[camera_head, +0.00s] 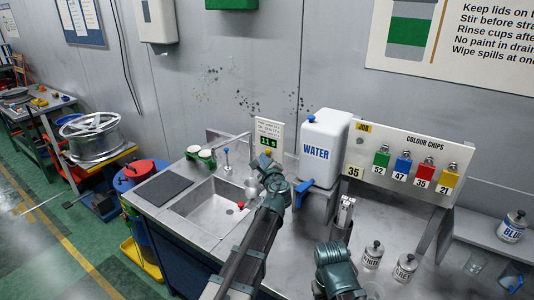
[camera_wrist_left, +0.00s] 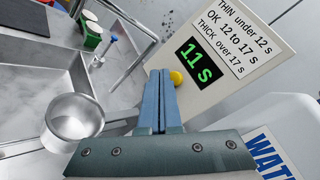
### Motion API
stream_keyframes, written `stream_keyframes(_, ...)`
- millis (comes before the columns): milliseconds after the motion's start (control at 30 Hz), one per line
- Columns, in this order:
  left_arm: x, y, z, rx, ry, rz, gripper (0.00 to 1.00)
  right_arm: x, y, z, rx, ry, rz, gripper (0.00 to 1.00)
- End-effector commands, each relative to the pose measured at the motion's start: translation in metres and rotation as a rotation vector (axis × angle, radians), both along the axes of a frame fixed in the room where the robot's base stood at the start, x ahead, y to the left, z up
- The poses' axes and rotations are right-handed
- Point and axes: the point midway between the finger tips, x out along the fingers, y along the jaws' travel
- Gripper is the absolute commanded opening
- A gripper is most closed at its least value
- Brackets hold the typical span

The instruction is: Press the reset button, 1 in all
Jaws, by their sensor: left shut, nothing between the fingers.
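The timer panel (camera_head: 270,132) stands upright behind the sink and reads 11 s; it also fills the upper right of the left wrist view (camera_wrist_left: 235,45).
A white WATER container (camera_head: 322,148) stands right of the panel. The sink (camera_head: 209,208) lies to the left, with a metal cup (camera_wrist_left: 73,120) near my left gripper. A colour chip board (camera_head: 402,165) and lidded tins (camera_head: 373,254) are further right.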

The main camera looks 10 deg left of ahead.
Motion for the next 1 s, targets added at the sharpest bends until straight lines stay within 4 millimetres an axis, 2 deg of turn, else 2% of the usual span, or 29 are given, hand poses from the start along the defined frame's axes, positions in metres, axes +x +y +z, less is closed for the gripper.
stream_keyframes(333, 0.008, -0.003, 0.0, 0.0, 0.0, 0.0, 0.0, 0.0, 0.0, 0.0, 0.0, 0.0, 0.0, 0.5)
stream_keyframes(1000, 0.011, -0.004, 0.0, 0.0, 0.0, 0.0, 0.0, 0.0, 0.0, 0.0, 0.0, 0.0, 0.0, 0.5)
